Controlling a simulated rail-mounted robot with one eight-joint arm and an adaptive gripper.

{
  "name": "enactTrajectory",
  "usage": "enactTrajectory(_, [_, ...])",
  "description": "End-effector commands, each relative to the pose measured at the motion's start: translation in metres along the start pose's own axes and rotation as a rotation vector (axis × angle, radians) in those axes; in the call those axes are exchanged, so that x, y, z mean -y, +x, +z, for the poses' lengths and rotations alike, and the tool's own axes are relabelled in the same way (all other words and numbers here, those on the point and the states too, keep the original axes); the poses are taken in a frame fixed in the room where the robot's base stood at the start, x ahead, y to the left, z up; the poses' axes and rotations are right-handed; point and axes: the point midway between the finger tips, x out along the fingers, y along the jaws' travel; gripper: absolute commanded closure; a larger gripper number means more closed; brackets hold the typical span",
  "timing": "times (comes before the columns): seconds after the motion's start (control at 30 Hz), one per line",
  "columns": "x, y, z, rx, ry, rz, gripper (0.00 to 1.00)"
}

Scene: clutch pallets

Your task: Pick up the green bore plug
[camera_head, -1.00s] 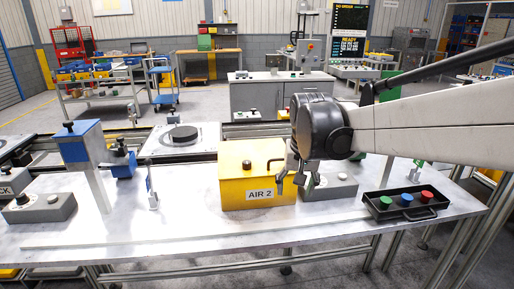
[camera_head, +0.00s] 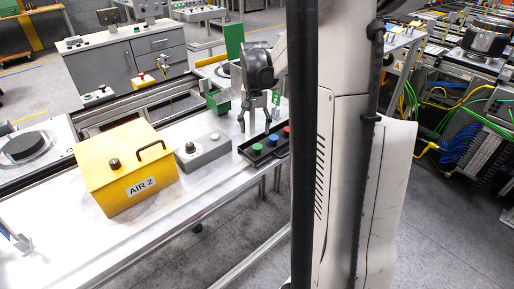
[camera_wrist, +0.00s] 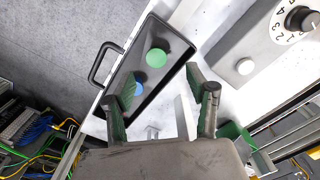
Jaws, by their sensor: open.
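The green bore plug (camera_head: 258,148) sits upright in the left end of a black tray (camera_head: 256,163) on the bench. In the wrist view the green plug (camera_wrist: 157,57) lies ahead of the fingertips, near the tray's (camera_wrist: 173,27) middle. A blue plug (camera_head: 273,139) and a red plug (camera_head: 287,131) stand in the same tray. My gripper (camera_head: 255,126) hangs fingers-down above the tray, open and empty. In the wrist view my gripper (camera_wrist: 161,86) has its fingers spread, with the blue plug (camera_wrist: 139,88) partly behind the left finger. The red plug is hidden there.
A grey switch box (camera_head: 203,152) stands just left of the tray, and the yellow AIR 2 box (camera_head: 125,175) stands farther left. A green block (camera_head: 219,102) is behind my gripper. The tray has a handle (camera_wrist: 98,66). Bare bench lies in front of the boxes.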

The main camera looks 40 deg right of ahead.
Motion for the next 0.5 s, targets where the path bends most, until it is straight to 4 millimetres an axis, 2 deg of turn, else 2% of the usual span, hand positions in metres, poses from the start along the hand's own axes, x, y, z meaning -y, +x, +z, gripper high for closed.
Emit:
enactTrajectory(0.1, [0.0, 0.021, 0.0, 0.0, 0.0, 0.0, 0.48])
enactTrajectory(0.2, [0.0, 0.032, -0.001, 0.0, 0.0, 0.0, 0.48])
enactTrajectory(0.5, [-0.003, 0.051, -0.003, -0.001, 0.001, 0.0, 0.48])
